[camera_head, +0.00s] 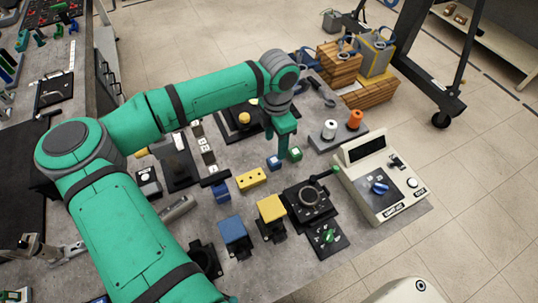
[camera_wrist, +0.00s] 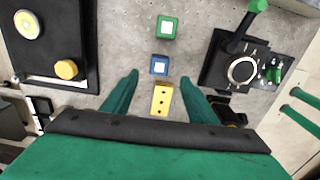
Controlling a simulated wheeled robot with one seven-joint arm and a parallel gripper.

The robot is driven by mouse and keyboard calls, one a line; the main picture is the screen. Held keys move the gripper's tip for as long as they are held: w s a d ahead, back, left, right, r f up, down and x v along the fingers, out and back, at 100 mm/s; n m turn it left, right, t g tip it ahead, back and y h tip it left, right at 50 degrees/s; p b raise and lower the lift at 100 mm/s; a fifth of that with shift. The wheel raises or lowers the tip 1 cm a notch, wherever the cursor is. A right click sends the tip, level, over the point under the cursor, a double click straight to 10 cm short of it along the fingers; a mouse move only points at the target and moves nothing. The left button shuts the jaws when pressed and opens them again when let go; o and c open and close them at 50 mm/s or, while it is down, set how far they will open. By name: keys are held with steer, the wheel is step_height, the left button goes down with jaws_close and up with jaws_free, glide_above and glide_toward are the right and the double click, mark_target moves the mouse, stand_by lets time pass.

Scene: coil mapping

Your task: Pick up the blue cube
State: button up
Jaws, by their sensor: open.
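The small blue cube (camera_head: 273,162) with a white top face lies on the grey table. In the wrist view the blue cube (camera_wrist: 160,65) sits between a green cube (camera_wrist: 167,27) and a yellow block with dark holes (camera_wrist: 163,99). My gripper (camera_wrist: 160,80) is open and empty, its two green fingers apart on either side of the line of blocks. The blue cube shows just beyond the fingertips. In the head view my gripper (camera_head: 285,145) points down near the blue cube, beside the green cube (camera_head: 296,153). Its height above the table is hard to tell.
A black panel with a dial and green-knobbed lever (camera_head: 311,200) stands close by. A white console (camera_head: 380,178) is at the right. Larger blue (camera_head: 233,230) and yellow (camera_head: 271,208) blocks are in front.

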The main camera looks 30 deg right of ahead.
mark_target(274, 160)
step_height(274, 160, down, 6)
steer(key=shift+w+r, duration=0.15)
steer(key=shift+r, duration=0.05)
steer(key=shift+d+f, duration=0.1)
steer(key=shift+f, duration=0.25)
steer(key=f, duration=0.4)
steer(key=shift+a, duration=0.25)
steer(key=c, duration=1.2)
